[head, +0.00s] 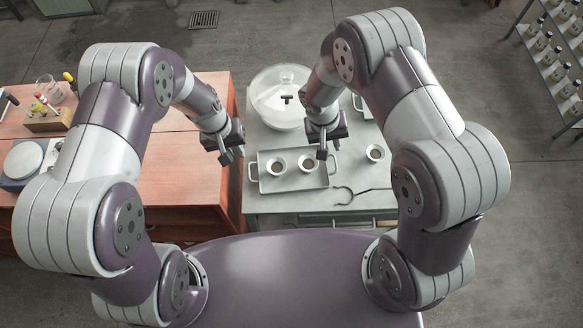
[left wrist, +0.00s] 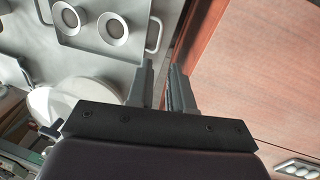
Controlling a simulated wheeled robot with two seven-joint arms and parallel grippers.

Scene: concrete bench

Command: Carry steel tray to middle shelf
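The steel tray (head: 290,183) lies on the grey bench top with a loop handle at each short end. Two small round cups (head: 279,166) stand in it. It also shows at the upper left of the left wrist view (left wrist: 92,42), with one handle (left wrist: 154,36) beyond my fingertips. My left gripper (head: 226,153) is open and empty, above and just left of the tray's left handle (head: 253,172). My right gripper (head: 322,150) hangs over the tray's right end near the right handle; its finger gap is hidden. A rack (head: 546,72) with several tiers of bottles stands far right.
A round lidded glass vessel (head: 272,98) stands behind the tray. A reddish wooden cabinet (head: 190,185) adjoins the bench on the left. Open floor separates bench and rack.

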